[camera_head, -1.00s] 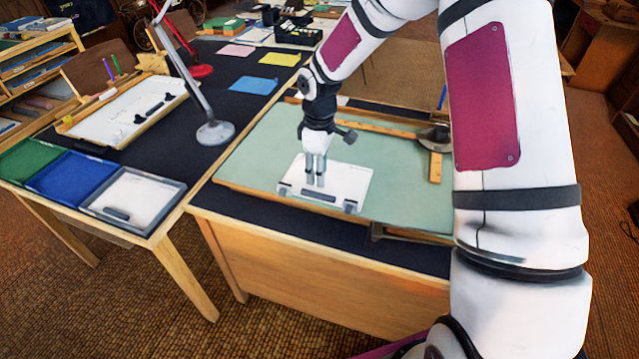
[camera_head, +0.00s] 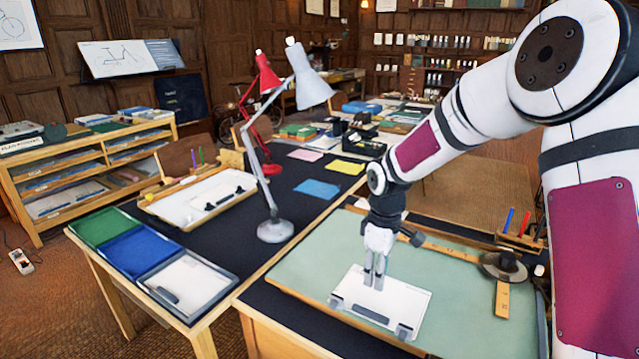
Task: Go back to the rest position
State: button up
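My gripper (camera_head: 374,281) points down over a white sheet (camera_head: 407,297) on the green drafting board (camera_head: 462,284). Its two fingers look close together, with their tips at or just above the sheet. The picture is too small to tell whether they are shut or hold anything. A dark bar (camera_head: 371,314) lies on the sheet in front of the fingers, and small grey blocks sit at the sheet's near corners. My arm reaches in from the right.
A grey desk lamp (camera_head: 275,230) stands left of the board. Green, blue and grey trays (camera_head: 190,284) line the left table's near edge. A wooden ruler (camera_head: 502,299), a round dark weight (camera_head: 503,264) and a pen holder (camera_head: 520,239) lie at the board's right.

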jog(key=s+d+r+m+t+h, duration=0.15)
jog(key=s+r+m, duration=0.35)
jog(key=s+r, duration=1)
jog(key=s+r+m+t+y, duration=0.1)
jog(key=s+r+m, duration=0.1)
jog(key=s, duration=0.5)
jog(key=s+r+m+t, duration=0.2)
jog(key=s+r+m, duration=0.1)
jog(key=s, duration=0.5)
jog(key=shift+a+m+y, duration=0.15)
jog(key=shift+m+y, duration=0.15)
jog(key=shift+y, duration=0.05)
jog(key=shift+r, duration=0.1)
